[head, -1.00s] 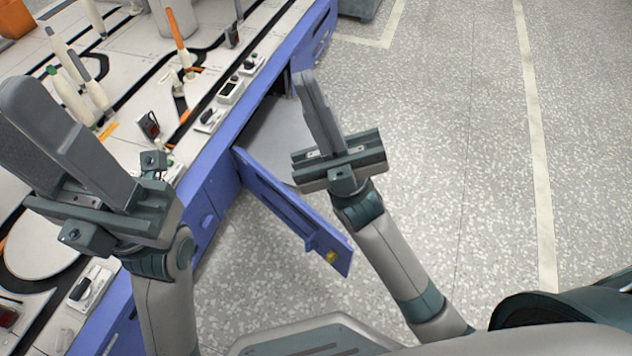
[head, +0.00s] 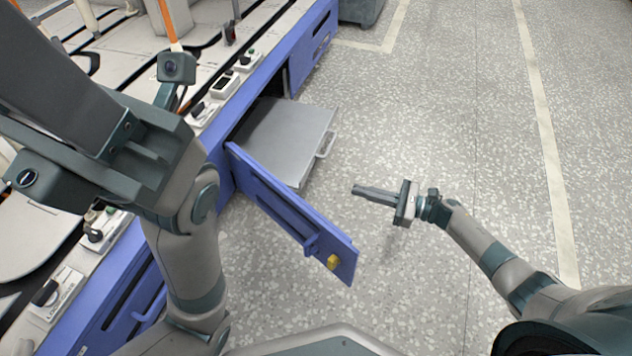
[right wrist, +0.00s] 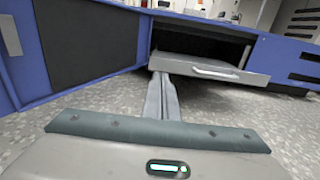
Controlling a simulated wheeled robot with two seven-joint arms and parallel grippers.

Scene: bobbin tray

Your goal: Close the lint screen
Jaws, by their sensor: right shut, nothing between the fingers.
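A flat grey pull-out tray (head: 285,135) with a bar handle (head: 325,145) sticks out of an opening in the blue bench; I take it to be the lint screen. In the right wrist view the tray (right wrist: 188,66) sits in the dark opening, its handle (right wrist: 215,72) on the front face. My right gripper (head: 357,189) is shut and empty over the floor, to the right of the tray and apart from it in the head view. My left gripper (head: 50,70) is large at the upper left, above the bench; its fingertips are out of frame.
A blue door (head: 285,208) with a yellow knob (head: 333,262) stands open beside the tray, jutting over the floor. The benchtop (head: 130,55) carries small switch boxes (head: 226,82). The speckled floor (head: 450,120) to the right is clear.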

